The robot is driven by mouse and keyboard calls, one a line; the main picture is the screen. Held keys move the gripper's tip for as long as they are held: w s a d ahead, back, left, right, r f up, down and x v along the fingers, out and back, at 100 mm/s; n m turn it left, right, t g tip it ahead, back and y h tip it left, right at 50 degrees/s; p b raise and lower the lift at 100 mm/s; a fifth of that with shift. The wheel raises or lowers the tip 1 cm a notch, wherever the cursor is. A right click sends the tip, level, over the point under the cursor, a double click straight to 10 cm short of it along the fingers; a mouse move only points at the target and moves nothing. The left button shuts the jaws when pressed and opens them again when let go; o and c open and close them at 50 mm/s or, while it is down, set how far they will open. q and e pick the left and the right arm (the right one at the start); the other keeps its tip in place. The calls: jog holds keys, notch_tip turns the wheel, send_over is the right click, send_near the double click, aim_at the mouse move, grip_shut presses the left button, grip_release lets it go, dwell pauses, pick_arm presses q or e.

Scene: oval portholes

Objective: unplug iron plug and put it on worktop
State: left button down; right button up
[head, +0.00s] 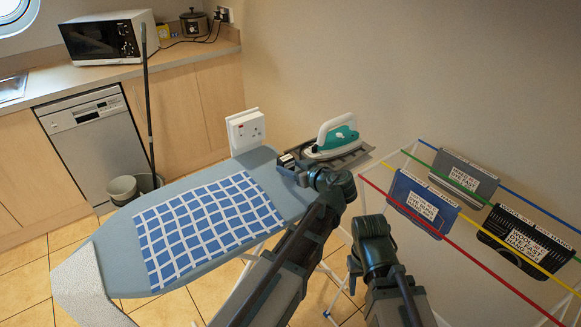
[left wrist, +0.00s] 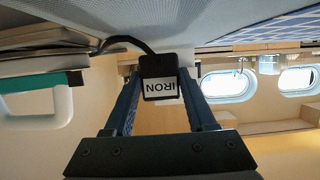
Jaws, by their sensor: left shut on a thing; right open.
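The iron plug (head: 287,158) is black with a white label, and reads IRON in the left wrist view (left wrist: 160,78). My left gripper (head: 293,165) is shut on it, beside the iron at the board's far end. A dark cord runs from the plug. The plug is apart from the white double socket (head: 246,130). The iron (head: 335,138), white and teal, sits on its rest on the ironing board (head: 130,235). The worktop (head: 55,82) is at the back left. My right gripper (head: 352,275) is open and empty, low to the right of the board.
A microwave (head: 108,38) and a cooker pot (head: 194,22) stand on the worktop, with bare room left of the microwave. A mop (head: 148,110) stands in a bucket (head: 125,190) before the cupboards.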

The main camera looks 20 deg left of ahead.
pick_arm(q)
jog(key=shift+f+b, duration=0.35)
jog(key=shift+f, duration=0.25)
pick_arm(e)
jog(key=shift+f, duration=0.65)
pick_arm(q)
jog(key=shift+f+b, duration=0.35)
pick_arm(e)
jog(key=shift+f, duration=0.35)
pick_arm(q)
jog(key=shift+c, duration=0.7)
grip_release()
pick_arm(e)
jog(key=shift+r, duration=0.1)
